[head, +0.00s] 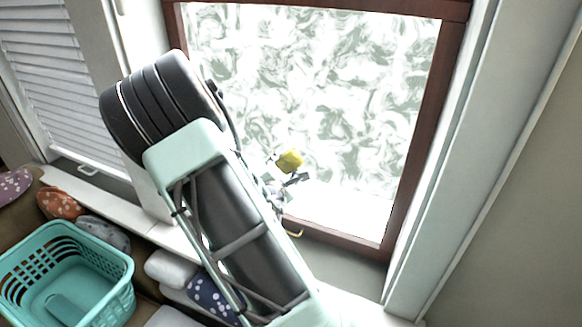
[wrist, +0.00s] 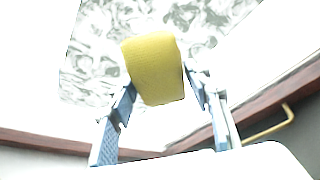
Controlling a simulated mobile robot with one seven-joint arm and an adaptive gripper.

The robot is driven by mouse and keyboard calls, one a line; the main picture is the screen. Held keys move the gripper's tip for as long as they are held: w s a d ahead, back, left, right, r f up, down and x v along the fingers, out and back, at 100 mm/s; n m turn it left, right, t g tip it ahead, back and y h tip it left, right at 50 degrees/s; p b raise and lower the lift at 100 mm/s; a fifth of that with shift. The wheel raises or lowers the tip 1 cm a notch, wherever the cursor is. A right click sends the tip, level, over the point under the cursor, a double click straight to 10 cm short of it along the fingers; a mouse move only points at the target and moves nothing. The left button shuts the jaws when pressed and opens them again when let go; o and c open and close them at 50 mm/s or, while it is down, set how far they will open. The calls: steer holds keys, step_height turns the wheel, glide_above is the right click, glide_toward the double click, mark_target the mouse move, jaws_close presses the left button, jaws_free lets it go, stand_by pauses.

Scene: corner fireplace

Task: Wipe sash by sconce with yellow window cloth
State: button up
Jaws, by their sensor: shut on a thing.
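The yellow window cloth (wrist: 155,68) is a thick folded pad between the fingers of my gripper (wrist: 160,88), which is shut on it. In the head view the cloth (head: 290,160) shows small in front of the lower part of the window pane, with my gripper (head: 284,180) just below it. The window sash has a dark red-brown wooden frame (head: 408,165) around a pane (head: 330,80) with grey-green smeary swirls. The lower strip of the pane looks clear white. I cannot tell whether the cloth touches the glass. No sconce shows in either view.
A brass-coloured handle (wrist: 270,124) sits on the lower frame rail. A teal basket (head: 65,275) stands at lower left, near several cushions (head: 60,203). A louvred shutter (head: 60,85) is at upper left. The wall at right is bare.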

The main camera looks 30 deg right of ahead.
steer(key=shift+w+a+r, duration=0.25)
steer(key=shift+w+a, duration=0.05)
steer(key=shift+w, duration=0.4)
steer(key=shift+a, duration=0.1)
steer(key=shift+s+a+f+p, duration=0.15)
steer(key=shift+s+a+p, duration=0.55)
steer(key=shift+s+a, duration=0.35)
steer(key=shift+s+a+f+p, duration=0.1)
steer(key=shift+s+a+p, duration=0.65)
steer(key=shift+a, duration=0.45)
steer(key=shift+s, duration=0.1)
steer(key=shift+s+a+p, duration=0.45)
steer(key=shift+s+a, duration=0.45)
steer(key=shift+a, duration=0.25)
